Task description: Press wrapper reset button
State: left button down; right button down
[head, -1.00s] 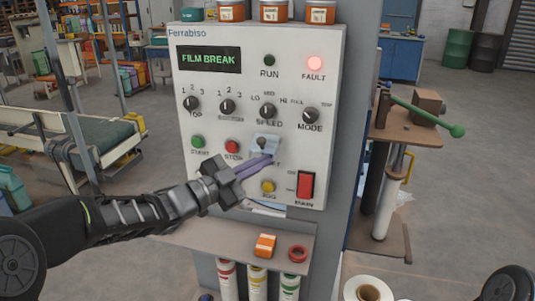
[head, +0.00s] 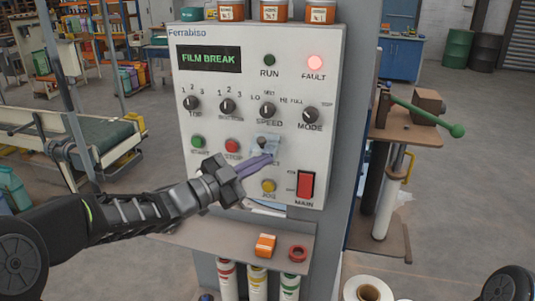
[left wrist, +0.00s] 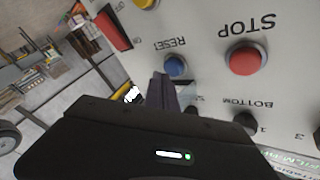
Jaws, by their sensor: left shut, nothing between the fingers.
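The blue reset button (left wrist: 176,66) shows in the left wrist view, beside its upside-down RESET label on the white control panel (left wrist: 205,25). In the head view my left gripper's fingers hide the button. My left gripper (head: 268,159) is shut and empty, its tips just in front of the panel. In the left wrist view the tips (left wrist: 160,88) are close beside the button; I cannot tell whether they touch anything. A pale translucent bluish piece (head: 264,148) shows just above the tips. The display (head: 208,59) reads FILM BREAK, and the red FAULT lamp (head: 315,63) is lit.
Near the fingers are the red STOP button (head: 232,146), the yellow JOG button (head: 268,186) and the red MAIN switch (head: 306,184). A shelf (head: 215,240) below holds an orange box (head: 265,245) and a red ring (head: 298,254). A green lever (head: 425,116) stands at right.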

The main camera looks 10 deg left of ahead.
pick_arm(q)
jog(key=shift+w, duration=0.25)
jog(key=shift+w+r, duration=0.2)
jog(key=shift+w, duration=0.4)
dwell(1.1)
jog(key=shift+s+a+f, duration=0.1)
jog(key=shift+s+a+f+b, duration=0.15)
jog(key=shift+s+b, duration=0.2)
jog(key=shift+s, duration=0.4)
jog(key=shift+s, duration=0.15)
jog(key=s+b, duration=0.1)
jog(key=s, duration=0.3)
jog(key=shift+s, duration=0.4)
